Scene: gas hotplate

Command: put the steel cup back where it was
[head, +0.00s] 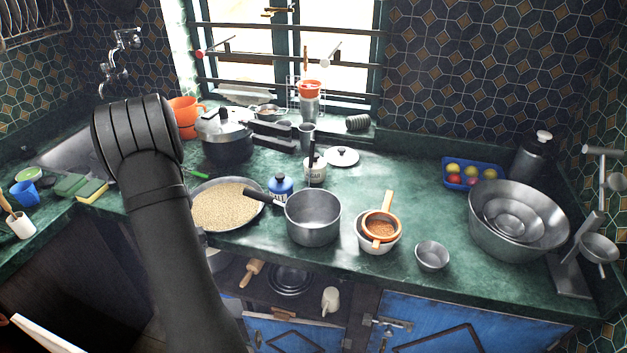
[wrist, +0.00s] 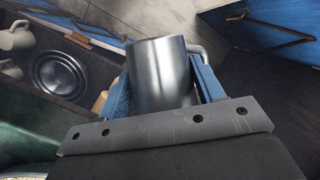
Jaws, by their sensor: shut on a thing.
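In the wrist view my gripper (wrist: 162,92) is shut on the steel cup (wrist: 160,72), with one blue finger on each side of it. The cup is a plain grey cylinder, and a curved handle shows at its right. It is held in the air in front of the cupboards, apart from the counter. In the head view my arm fills the left foreground, and neither the gripper's fingers nor the held cup can be made out there.
The green counter (head: 350,185) holds a pan of grain (head: 222,205), a steel saucepan (head: 313,220), a small steel bowl (head: 432,255) and large nested bowls (head: 490,240). Below, an open shelf holds plates (head: 290,279) and a pale mug (head: 330,299). Blue cupboard doors (head: 430,325) stand beneath.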

